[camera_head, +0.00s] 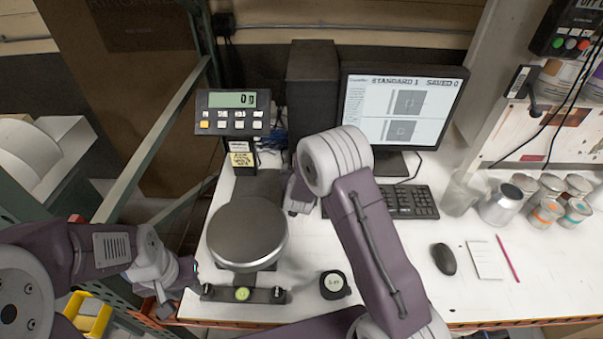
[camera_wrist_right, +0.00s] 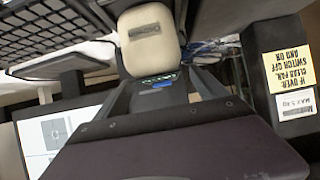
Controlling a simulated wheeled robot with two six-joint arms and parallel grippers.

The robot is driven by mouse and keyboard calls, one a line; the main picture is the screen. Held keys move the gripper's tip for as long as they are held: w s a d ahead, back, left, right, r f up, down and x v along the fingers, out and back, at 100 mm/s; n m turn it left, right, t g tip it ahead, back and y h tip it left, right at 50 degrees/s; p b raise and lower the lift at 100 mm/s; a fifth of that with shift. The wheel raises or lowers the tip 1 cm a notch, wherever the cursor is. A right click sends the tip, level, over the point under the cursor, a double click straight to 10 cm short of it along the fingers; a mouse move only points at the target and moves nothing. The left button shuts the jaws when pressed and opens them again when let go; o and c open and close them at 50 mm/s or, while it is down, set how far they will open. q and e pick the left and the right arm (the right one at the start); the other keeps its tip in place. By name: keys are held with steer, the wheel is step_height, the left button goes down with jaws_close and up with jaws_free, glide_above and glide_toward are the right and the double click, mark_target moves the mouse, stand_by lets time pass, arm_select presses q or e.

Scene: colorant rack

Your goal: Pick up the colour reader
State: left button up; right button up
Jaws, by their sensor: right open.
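The colour reader looks to be the cream, rounded device (camera_wrist_right: 150,40) with small blue-green lit marks, at the top middle of the right wrist view. My right gripper (camera_wrist_right: 165,88) is open, and its dark fingers point toward the device. I cannot tell whether they touch it. In the head view my right arm's large grey joint covers that spot, so the device and the right fingertips are hidden there. My left gripper (camera_head: 164,298) is low at the left, beside the front left of the scale, away from the device. Its jaw opening is not clear.
A scale with a round dark pan (camera_head: 247,232) and a display (camera_head: 233,113) stands left of my right arm. Behind are a monitor (camera_head: 400,110) and keyboard (camera_head: 410,202). A round black item (camera_head: 334,284), mouse (camera_head: 444,258) and several cans (camera_head: 548,212) are on the white bench.

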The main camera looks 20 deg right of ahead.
steer(key=shift+x, duration=1.5)
steer(key=shift+s+a+r, duration=0.1)
steer(key=shift+s+r, duration=0.05)
steer(key=shift+s, duration=0.15)
steer(key=c, duration=1.3)
jaws_close()
steer(key=shift+w, duration=0.2)
steer(key=shift+r, duration=0.1)
